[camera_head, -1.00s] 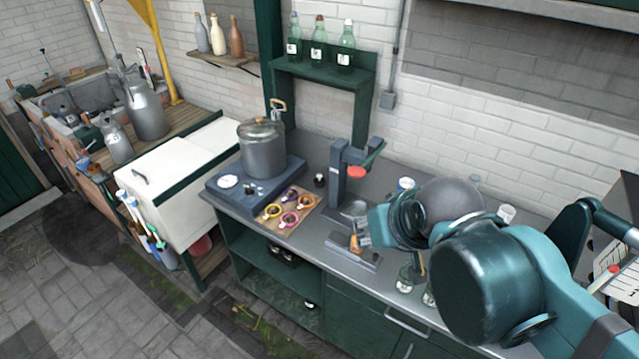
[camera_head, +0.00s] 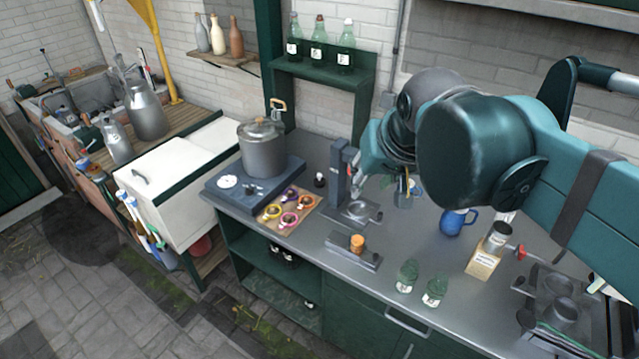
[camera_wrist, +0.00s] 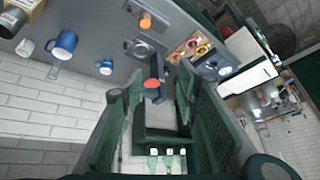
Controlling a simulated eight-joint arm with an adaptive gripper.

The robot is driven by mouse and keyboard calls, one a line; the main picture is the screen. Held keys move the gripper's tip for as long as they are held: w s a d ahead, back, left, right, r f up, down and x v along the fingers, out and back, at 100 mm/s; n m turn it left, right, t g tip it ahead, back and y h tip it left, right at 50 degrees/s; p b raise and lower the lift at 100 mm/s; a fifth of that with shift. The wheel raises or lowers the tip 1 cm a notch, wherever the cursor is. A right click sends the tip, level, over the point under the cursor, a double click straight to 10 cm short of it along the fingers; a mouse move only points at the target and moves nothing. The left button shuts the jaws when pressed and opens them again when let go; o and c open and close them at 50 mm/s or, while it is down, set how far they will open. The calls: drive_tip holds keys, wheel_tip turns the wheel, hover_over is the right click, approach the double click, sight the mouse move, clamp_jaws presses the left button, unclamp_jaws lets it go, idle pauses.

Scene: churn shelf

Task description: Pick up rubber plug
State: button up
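I cannot tell for sure which thing is the rubber plug. An orange cylinder (camera_head: 357,243) stands upright on a grey metal block on the bench; it also shows at the top of the wrist view (camera_wrist: 146,20). A small dark round-topped thing (camera_head: 320,180) stands left of the grey upright press (camera_head: 337,178). A red round part (camera_wrist: 151,84) shows at the press in the wrist view. My gripper (camera_wrist: 150,96) is open, its fingers apart with nothing seen held. In the head view it is near the press, partly hidden by my arm.
A board (camera_head: 290,209) with coloured rings and a steel pot (camera_head: 263,148) are at the left. Two green glass jars (camera_head: 407,275), a blue mug (camera_head: 453,221) and a labelled wooden block (camera_head: 483,263) are at the right. A green shelf (camera_head: 322,68) holds bottles above the bench.

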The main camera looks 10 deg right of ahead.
drive_tip(key=w+r+m+g, duration=0.1)
drive_tip(key=w+r+m, duration=0.4)
drive_tip(key=w, duration=0.8)
drive_tip(key=m+g+h, duration=0.2)
drive_tip(key=m+g, duration=0.3)
drive_tip(key=m, duration=0.5)
hover_over(319, 175)
wheel_tip(319, 175, down, 10)
drive_tip(key=f, duration=1.9)
drive_tip(key=a+f, duration=0.1)
drive_tip(key=f, duration=0.9)
drive_tip(key=shift+f+b, duration=0.15)
drive_tip(key=shift+b, duration=0.15)
drive_tip(key=shift+d+f, duration=0.25)
drive_tip(key=shift+f, duration=1)
